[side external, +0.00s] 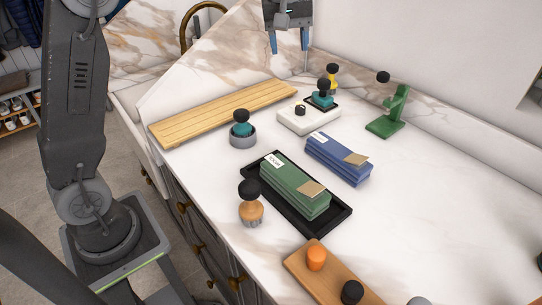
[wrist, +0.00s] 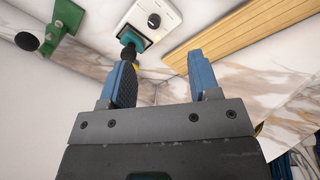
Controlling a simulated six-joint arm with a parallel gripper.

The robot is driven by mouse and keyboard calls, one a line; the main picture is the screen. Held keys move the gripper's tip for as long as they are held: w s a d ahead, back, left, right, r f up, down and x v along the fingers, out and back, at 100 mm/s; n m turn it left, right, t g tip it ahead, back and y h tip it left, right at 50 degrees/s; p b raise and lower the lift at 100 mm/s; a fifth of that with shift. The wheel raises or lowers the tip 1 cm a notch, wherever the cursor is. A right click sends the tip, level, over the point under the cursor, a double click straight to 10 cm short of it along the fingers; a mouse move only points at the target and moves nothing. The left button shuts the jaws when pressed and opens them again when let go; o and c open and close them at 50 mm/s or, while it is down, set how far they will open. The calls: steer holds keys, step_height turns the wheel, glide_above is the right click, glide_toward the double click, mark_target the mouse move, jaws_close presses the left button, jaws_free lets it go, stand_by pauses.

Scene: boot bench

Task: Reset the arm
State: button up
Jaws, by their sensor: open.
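My gripper (side external: 289,40) is raised high at the back of the counter in the side external view, near the wall. Its two blue fingers are apart and nothing is between them. In the wrist view my gripper (wrist: 163,85) also shows open and empty, with the counter's back edge and marble splash beyond it. No object touches the fingers in the side external view. In the wrist view a yellow and black tool partly overlaps the left finger in the picture.
A green stand (side external: 390,115), white box (side external: 308,121), wooden slatted board (side external: 225,112), blue stack (side external: 338,160), green stack (side external: 294,187) on a black tray (side external: 309,230), brush (side external: 251,207), grey round dish (side external: 243,139) and wooden block (side external: 330,277) stand on the counter. The counter's right is mostly clear.

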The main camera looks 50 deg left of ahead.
steer(key=s+d+r+m+t, duration=0.1)
steer(key=s+d+m, duration=0.15)
steer(key=s, duration=0.45)
steer(key=s+d+m+t, duration=0.1)
steer(key=s+m, duration=0.2)
steer(key=s, duration=0.4)
steer(key=s+d+f+m+t, duration=0.1)
steer(key=s+f+m, duration=0.4)
steer(key=s, duration=0.8)
step_height(320, 180, down, 3)
steer(key=shift+d+r+t, duration=0.15)
steer(key=shift+d+t, duration=0.15)
steer(key=shift+t, duration=0.2)
